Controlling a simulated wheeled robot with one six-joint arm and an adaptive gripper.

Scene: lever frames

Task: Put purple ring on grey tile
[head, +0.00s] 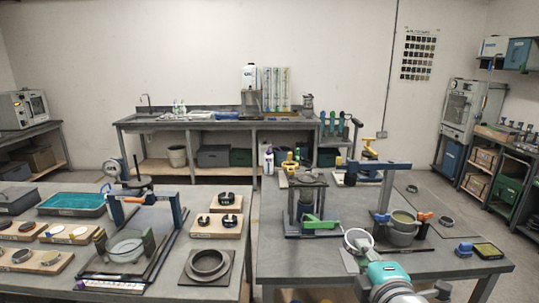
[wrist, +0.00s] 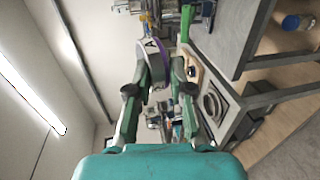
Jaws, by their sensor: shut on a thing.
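My gripper (head: 357,255) is in the front right of the head view, above the right-hand table. It is shut on a ring (head: 347,237), which looks pale there. In the wrist view the ring (wrist: 164,48) sits between the fingertips (wrist: 162,78), with a purple edge and a pale face with a dark mark. The ring is held up, tilted, in the air. A square dark grey plate (head: 186,282) at the front of the left table may be the grey tile; a large grey ring (head: 208,263) lies on it. I cannot tell for sure.
A fixture with a clear disc (head: 127,250) stands left of the plate. Wooden boards with dark rings (head: 226,202) lie behind it. A gap separates the left table from the right table (head: 450,262). A grey pot (head: 403,232) stands right of my gripper.

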